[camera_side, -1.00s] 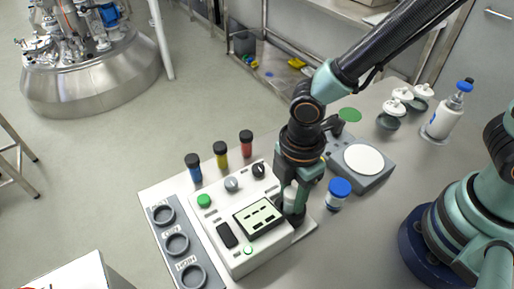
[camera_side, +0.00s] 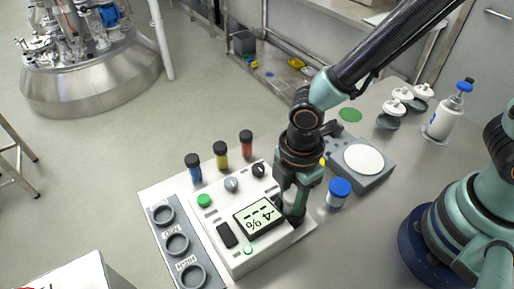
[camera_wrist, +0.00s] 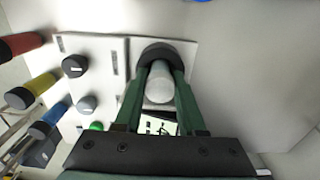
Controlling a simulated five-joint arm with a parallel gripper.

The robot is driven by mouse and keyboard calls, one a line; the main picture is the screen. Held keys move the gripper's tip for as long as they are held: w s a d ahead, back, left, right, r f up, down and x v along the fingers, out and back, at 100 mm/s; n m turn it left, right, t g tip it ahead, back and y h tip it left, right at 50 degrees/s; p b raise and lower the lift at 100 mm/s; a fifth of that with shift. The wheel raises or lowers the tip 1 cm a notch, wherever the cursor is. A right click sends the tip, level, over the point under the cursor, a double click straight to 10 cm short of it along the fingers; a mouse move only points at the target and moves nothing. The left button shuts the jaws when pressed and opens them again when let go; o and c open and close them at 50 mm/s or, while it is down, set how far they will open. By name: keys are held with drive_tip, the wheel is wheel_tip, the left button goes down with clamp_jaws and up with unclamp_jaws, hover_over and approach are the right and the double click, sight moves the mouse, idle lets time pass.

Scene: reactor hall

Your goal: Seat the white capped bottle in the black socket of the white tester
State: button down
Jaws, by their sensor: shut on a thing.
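The white tester (camera_side: 240,258) stands on the bench with a lit display (camera_side: 257,216) showing dark characters, including a percent sign. My gripper (camera_side: 294,215) is over the tester's right corner, pointing down. In the wrist view, the fingers of my gripper (camera_wrist: 158,95) are closed on both sides of the white bottle (camera_wrist: 160,85). The black socket (camera_wrist: 168,50) shows as a dark ring around the bottle's far end. The bottle appears to stand in it; how deep it sits I cannot tell.
A grey rack (camera_side: 163,234) with empty round holes lies left of the tester. Blue, yellow and red capped vials (camera_side: 221,160) stand behind it. A blue-capped jar (camera_side: 337,192) stands close to the right of my gripper, before a grey scale (camera_side: 375,180).

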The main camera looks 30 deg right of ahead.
drive_tip(key=shift+f, duration=0.15)
unclamp_jaws()
idle(0.5)
drive_tip(key=shift+r, duration=3.55)
drive_tip(key=w+d+r+m+t, duration=0.2)
drive_tip(key=d+r+m, duration=0.4)
drive_tip(key=d+m, duration=0.3)
drive_tip(key=w+d+r+m+t, duration=0.2)
drive_tip(key=d+r+m, duration=0.5)
drive_tip(key=d, duration=0.5)
drive_tip(key=shift+w+r+m+t, duration=0.25)
drive_tip(key=shift+w+m+t, duration=0.1)
drive_tip(key=shift+m+t, duration=0.55)
